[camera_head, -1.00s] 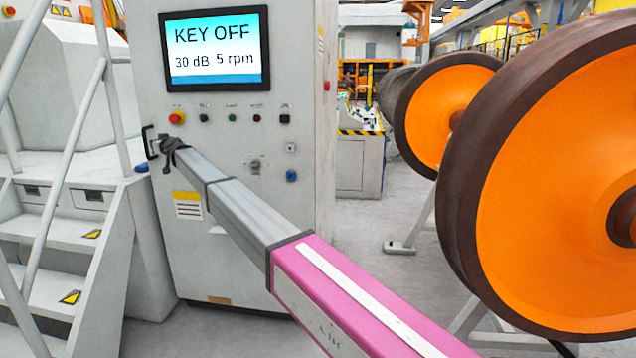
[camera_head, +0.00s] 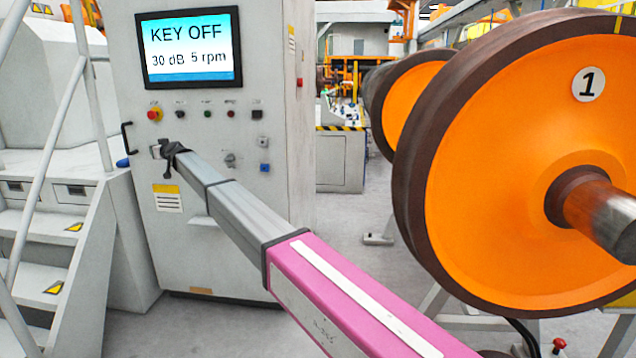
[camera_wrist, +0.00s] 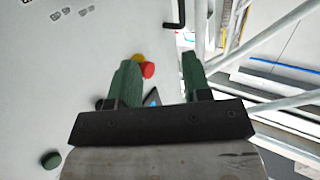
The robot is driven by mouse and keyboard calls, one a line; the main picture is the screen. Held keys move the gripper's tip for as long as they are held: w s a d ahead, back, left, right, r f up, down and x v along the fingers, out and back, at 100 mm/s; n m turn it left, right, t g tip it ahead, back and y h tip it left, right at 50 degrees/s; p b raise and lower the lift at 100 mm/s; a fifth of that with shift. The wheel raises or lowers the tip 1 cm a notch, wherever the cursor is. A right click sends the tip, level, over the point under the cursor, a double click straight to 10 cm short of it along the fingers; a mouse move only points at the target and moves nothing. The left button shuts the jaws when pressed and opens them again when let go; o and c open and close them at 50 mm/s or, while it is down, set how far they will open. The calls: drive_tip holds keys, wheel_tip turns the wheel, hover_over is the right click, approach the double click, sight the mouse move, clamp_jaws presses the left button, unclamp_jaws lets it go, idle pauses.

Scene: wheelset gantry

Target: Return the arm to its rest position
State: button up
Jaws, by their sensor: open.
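My arm, grey and pink, stretches from the lower right of the head view toward the grey control cabinet (camera_head: 225,240). My gripper (camera_head: 160,151) is at its far end, small and dark, in front of the cabinet's left side. In the wrist view my gripper (camera_wrist: 160,75) has two green fingers spread apart with nothing held between them. A red button on yellow (camera_wrist: 147,69) shows behind the gap. I cannot tell how far the fingertips are from the panel. The cabinet's screen (camera_head: 190,48) reads "KEY OFF, 30 dB 5 rpm".
A black handle (camera_head: 127,138) sticks out at the cabinet's left edge. Steps with a railing (camera_head: 45,235) stand at the left. A large orange wheel (camera_head: 490,190) marked 1 stands close at the right. Grey floor (camera_head: 350,215) is open between cabinet and wheel.

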drive_tip(key=s+d+f+m+g+h, duration=0.1)
drive_tip(key=s+d+f+h, duration=0.15)
drive_tip(key=d+f, duration=1.05)
drive_tip(key=s+d+f+m+g+h, duration=0.15)
drive_tip(key=s+d+f, duration=0.4)
drive_tip(key=d, duration=1.35)
drive_tip(key=s+d+f+m+g+h, duration=0.1)
drive_tip(key=s+d+f+g+h, duration=0.15)
drive_tip(key=d+f, duration=1.2)
drive_tip(key=s+d+f+m+g+h, duration=0.2)
drive_tip(key=s+d+f, duration=0.1)
drive_tip(key=s+d, duration=0.7)
drive_tip(key=s+d+f+m+g+h, duration=0.2)
drive_tip(key=s+d+f, duration=0.2)
drive_tip(key=s+d, duration=0.7)
drive_tip(key=s+d+f+m+g+h, duration=0.2)
drive_tip(key=s+d, duration=0.9)
drive_tip(key=d, duration=0.6)
drive_tip(key=shift+s+d+f+m+h, duration=0.15)
drive_tip(key=shift+d+f+m+h, duration=0.15)
drive_tip(key=shift+f+h, duration=0.35)
